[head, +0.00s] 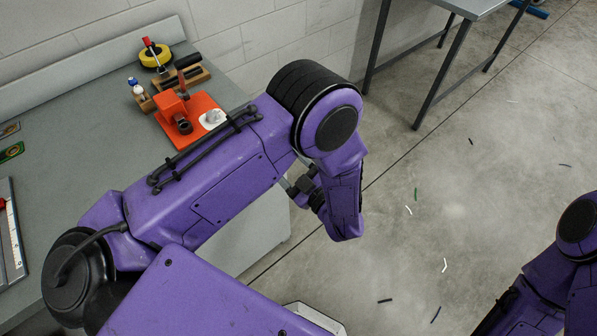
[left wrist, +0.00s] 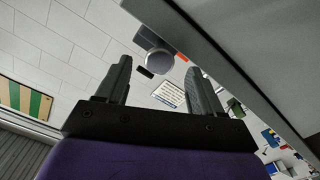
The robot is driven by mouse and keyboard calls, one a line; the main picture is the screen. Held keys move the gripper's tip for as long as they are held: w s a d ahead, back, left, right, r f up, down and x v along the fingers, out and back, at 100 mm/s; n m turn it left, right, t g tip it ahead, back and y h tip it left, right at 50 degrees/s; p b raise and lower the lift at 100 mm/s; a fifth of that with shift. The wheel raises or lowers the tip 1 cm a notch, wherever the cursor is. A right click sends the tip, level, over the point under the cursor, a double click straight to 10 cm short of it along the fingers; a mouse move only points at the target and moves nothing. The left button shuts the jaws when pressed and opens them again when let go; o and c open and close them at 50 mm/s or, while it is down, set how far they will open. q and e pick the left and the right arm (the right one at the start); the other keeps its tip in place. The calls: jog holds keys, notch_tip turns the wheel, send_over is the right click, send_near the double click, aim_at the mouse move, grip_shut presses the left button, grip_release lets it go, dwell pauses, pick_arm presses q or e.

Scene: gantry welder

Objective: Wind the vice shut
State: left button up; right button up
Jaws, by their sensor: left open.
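An orange device on an orange base plate (head: 196,106), with a dark round part facing front, stands on the grey workbench (head: 75,120); it looks like the vice, but I cannot make out its jaws or handle clearly. My left arm crosses in front of the bench, and its elbow covers the space just right of the device. In the left wrist view my left gripper (left wrist: 155,85) is open, its two dark fingers apart with nothing between them. It points at a far wall, away from the orange device. My right arm shows at the lower right, its gripper out of frame.
Behind the device are a wooden block holder (head: 184,76), a yellow roll (head: 155,56) and small bottles (head: 136,86). A second table (head: 470,6) stands at the upper right. The concrete floor (head: 480,170) between is open, with small scraps.

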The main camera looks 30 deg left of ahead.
pick_arm(q)
jog(key=b+v, duration=0.2)
jog(key=v, duration=0.4)
jog(key=shift+d, duration=0.35)
jog(key=shift+s, duration=0.1)
